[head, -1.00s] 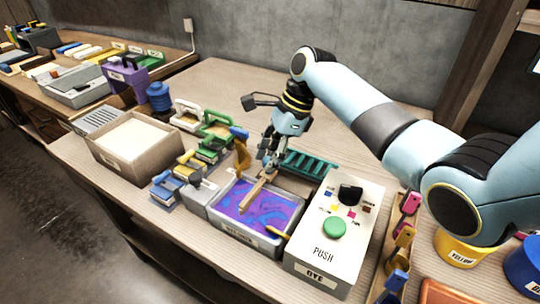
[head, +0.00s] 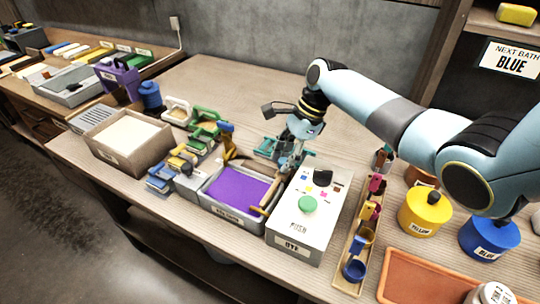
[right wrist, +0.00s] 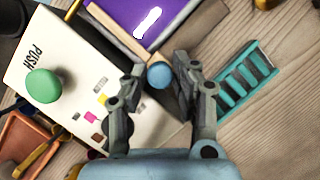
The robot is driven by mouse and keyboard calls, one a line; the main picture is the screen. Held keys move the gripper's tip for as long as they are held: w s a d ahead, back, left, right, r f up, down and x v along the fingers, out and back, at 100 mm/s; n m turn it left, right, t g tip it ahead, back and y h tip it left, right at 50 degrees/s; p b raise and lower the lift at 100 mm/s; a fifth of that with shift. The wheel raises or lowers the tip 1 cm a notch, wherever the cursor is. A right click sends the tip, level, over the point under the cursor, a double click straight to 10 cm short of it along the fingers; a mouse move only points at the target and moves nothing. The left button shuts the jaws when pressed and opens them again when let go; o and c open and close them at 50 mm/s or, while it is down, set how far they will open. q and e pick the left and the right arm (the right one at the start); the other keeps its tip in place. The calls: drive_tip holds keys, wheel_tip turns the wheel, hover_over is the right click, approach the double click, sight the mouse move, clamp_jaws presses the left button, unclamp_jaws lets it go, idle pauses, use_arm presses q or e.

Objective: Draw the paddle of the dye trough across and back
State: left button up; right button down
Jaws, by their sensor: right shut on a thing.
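The dye trough (head: 222,213) is a grey tray on the bench, filled with evenly purple dye (head: 236,188). The dye also shows at the top of the right wrist view (right wrist: 150,18). The wooden paddle (head: 268,194) lies across the trough's right end, beside the white box. In the right wrist view its pale bar (right wrist: 112,32) runs along the dye's edge, with a round blue knob (right wrist: 159,76) at its near end. My right gripper (head: 284,172) is shut on the knob end; its fingers (right wrist: 163,78) flank the knob. My left gripper is not in view.
A white box (head: 296,232) with a green button (head: 308,204) stands close right of the trough. A teal rack (right wrist: 243,82) lies behind my right gripper. Small blocks and a beige tray (head: 125,160) stand left. Yellow (head: 424,214) and blue (head: 484,240) pots stand right.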

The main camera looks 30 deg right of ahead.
drive_tip(key=shift+s, duration=0.1)
drive_tip(key=shift+d+f, duration=0.1)
drive_tip(key=c, duration=1.1)
unclamp_jaws()
drive_tip(key=shift+s, duration=0.15)
drive_tip(key=shift+o, duration=0.2)
drive_tip(key=shift+d+r, duration=0.1)
drive_tip(key=shift+r, duration=0.1)
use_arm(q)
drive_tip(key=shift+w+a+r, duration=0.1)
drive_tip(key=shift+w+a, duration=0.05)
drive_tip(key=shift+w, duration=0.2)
use_arm(e)
drive_tip(key=v, duration=1.1)
drive_tip(key=shift+d+r, duration=0.25)
drive_tip(key=shift+r, duration=0.05)
